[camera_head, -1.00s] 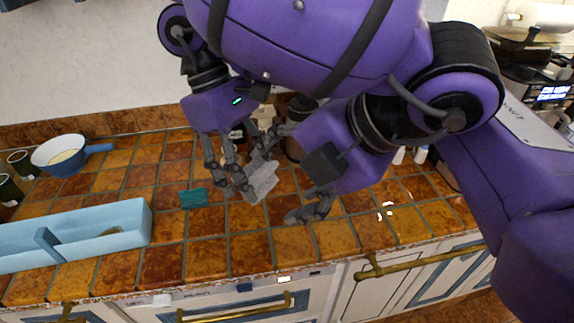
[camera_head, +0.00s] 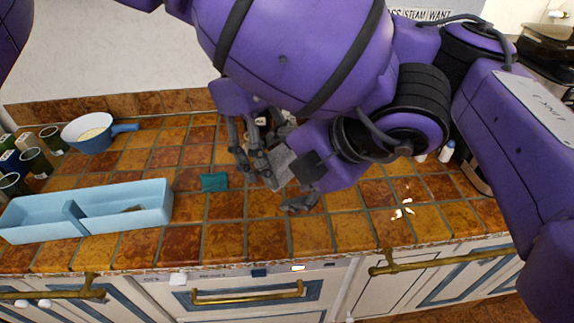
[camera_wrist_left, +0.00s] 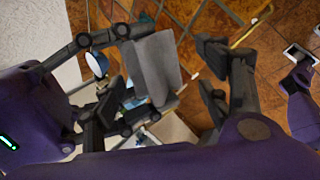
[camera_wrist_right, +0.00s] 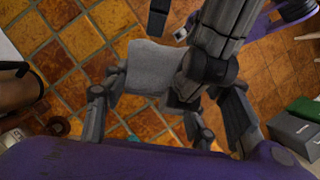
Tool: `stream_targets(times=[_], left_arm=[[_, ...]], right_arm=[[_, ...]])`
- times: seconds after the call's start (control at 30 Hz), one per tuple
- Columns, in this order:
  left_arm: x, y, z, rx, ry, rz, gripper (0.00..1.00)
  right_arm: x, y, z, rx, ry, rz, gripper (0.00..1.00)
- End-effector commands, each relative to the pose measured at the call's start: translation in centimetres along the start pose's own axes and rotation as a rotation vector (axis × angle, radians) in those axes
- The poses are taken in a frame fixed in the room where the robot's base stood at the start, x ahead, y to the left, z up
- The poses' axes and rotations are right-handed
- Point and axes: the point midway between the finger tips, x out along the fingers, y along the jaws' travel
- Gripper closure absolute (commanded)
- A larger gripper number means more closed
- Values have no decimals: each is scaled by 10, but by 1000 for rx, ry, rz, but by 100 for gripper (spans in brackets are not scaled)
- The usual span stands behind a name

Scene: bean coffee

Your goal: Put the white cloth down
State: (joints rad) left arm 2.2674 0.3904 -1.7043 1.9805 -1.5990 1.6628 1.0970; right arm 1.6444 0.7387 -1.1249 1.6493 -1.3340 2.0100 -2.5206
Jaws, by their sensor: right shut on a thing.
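The white cloth (camera_head: 277,168), greyish in the shade, is held between my two hands above the tiled counter. It also shows in the left wrist view (camera_wrist_left: 155,65) and the right wrist view (camera_wrist_right: 153,65). My right gripper (camera_wrist_right: 150,88) is shut on the cloth. My left gripper (camera_wrist_left: 174,65) appears open, with the cloth close to its left-hand fingers and a gap on the other side. Whether the left fingers touch the cloth is unclear. In the head view my arms hide part of the counter behind the cloth.
A teal cloth (camera_head: 214,182) lies flat on the counter to the left. A light blue two-part tray (camera_head: 120,198), a blue-handled bowl (camera_head: 92,132) and several dark green cups (camera_head: 36,162) stand further left. Tiles (camera_head: 350,232) along the front edge are clear.

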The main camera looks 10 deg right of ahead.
Motion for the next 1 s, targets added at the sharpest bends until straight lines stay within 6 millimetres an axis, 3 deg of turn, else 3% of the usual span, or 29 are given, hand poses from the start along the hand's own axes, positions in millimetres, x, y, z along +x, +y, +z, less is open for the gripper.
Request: stream_targets(times=[0.03, 0.37, 0.4, 0.57, 0.87, 1.0], left_arm=[[0, 0, 0, 0, 0, 0, 36], [0, -1, 0, 2, 1, -3, 78], [0, -2, 0, 2, 1, -4, 82], [0, -1, 0, 2, 1, -4, 83], [0, 0, 0, 0, 1, -1, 83], [0, 0, 0, 0, 1, -1, 83]], right_arm=[[0, 0, 0, 0, 0, 0, 91], [-1, 0, 0, 0, 3, 0, 91], [-1, 0, 0, 0, 3, 0, 46], [-1, 0, 0, 0, 3, 0, 25], [-1, 0, 0, 0, 1, 0, 25], [-10, 0, 0, 2, 3, 2, 25]])
